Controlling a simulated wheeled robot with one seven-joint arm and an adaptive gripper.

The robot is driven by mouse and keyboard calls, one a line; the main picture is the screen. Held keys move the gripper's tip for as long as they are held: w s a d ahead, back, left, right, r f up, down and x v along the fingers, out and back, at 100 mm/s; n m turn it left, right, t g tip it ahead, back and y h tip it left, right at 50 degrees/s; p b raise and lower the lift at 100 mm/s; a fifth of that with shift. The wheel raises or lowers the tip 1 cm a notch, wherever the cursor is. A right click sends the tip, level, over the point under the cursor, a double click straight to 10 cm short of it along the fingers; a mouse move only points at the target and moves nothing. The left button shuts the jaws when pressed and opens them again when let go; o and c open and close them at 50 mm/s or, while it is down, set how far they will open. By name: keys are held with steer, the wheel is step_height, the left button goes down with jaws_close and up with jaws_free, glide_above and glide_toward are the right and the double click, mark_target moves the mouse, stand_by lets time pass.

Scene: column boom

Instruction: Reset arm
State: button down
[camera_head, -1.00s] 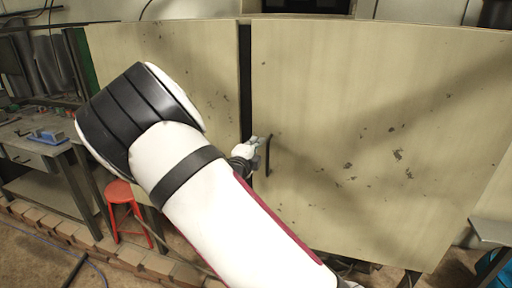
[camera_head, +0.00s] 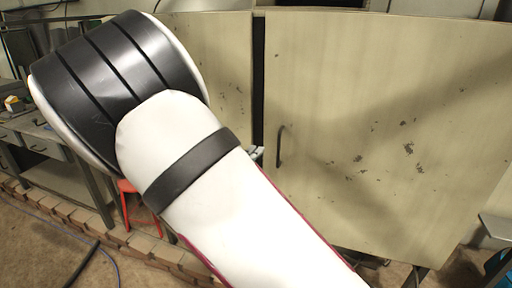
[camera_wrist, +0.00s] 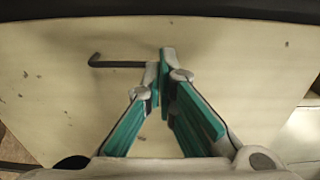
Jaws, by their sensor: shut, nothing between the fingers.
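My gripper (camera_wrist: 160,85) shows in the wrist view with its teal-lined fingers together at the tips and nothing between them. Its fingertips point at a pale cabinet door (camera_wrist: 235,65) and appear close to a dark bar handle (camera_wrist: 118,64); I cannot tell whether they touch. In the head view my white and black arm covers the left and centre, and it hides most of my gripper. The right cabinet door (camera_head: 390,110) with its dark handle (camera_head: 279,146) shows beyond the arm. A dark gap runs between it and the left door (camera_head: 215,60).
A red stool (camera_head: 130,200) stands behind my arm at lower left. A metal workbench (camera_head: 50,165) is at the far left. A row of bricks (camera_head: 130,240) runs along the floor. A grey surface (camera_head: 496,226) is at the right edge.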

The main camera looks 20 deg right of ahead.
steer(key=s+a+r+n+g+y, duration=0.25)
steer(key=s+r+n+y, duration=0.25)
steer(key=s+n+y, duration=0.25)
steer(key=s+a+r+n+g+y, duration=0.25)
steer(key=s+r+n+y, duration=0.35)
steer(key=n, duration=0.3)
steer(key=s+d+n+g+h, duration=0.1)
steer(key=s+d+n+g, duration=0.1)
steer(key=s, duration=0.8)
steer(key=s+d+n+g+h, duration=0.1)
steer(key=s+d+n, duration=0.3)
steer(key=s+n, duration=0.3)
steer(key=s, duration=0.4)
steer(key=shift+s+d+g, duration=0.15)
steer(key=shift+g, duration=0.25)
steer(key=shift+h, duration=0.25)
